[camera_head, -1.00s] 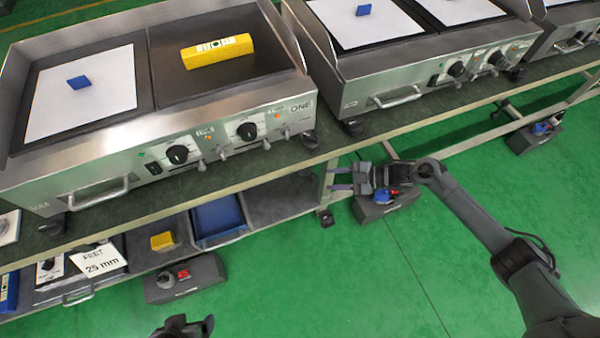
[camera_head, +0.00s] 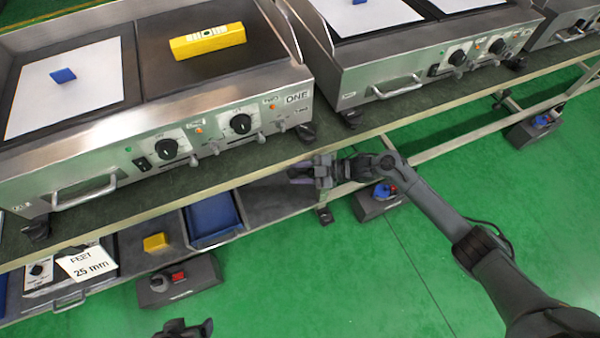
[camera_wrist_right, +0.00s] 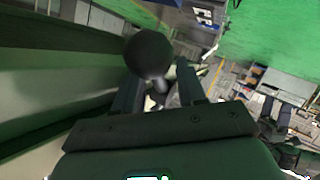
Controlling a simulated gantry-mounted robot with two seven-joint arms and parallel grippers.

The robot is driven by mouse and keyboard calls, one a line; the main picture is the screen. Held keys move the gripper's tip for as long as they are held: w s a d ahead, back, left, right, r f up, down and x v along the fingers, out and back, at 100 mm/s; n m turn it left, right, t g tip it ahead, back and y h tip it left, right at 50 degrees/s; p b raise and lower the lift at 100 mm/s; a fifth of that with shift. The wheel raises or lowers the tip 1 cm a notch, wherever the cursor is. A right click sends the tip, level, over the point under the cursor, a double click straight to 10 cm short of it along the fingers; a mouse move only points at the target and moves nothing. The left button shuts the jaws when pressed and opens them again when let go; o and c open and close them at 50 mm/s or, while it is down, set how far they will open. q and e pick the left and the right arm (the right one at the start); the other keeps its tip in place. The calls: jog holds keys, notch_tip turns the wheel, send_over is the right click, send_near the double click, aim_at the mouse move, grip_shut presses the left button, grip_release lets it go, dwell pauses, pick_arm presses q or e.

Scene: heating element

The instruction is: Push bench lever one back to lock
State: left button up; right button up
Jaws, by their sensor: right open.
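A black ball knob (camera_wrist_right: 148,54) on a short stem shows large in the right wrist view, at the fingertips of my right gripper (camera_wrist_right: 160,85). It looks like the bench lever's knob; I cannot tell whether a finger touches it. In the head view my right gripper (camera_head: 300,174) is open just below the front edge of the bench (camera_head: 225,163), in front of the griddle marked ONE (camera_head: 215,120). I cannot make out the lever there. My left gripper (camera_head: 183,327) shows only partly at the bottom edge, and its jaws are unclear.
A lower shelf holds a blue tray (camera_head: 212,220), a yellow block (camera_head: 154,242) and a 25 mm card (camera_head: 88,262). Grey boxes with red buttons stand on the floor, one (camera_head: 185,290) left and one (camera_head: 372,207) below my right arm. Green floor is open at the right.

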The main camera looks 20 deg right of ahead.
grip_shut()
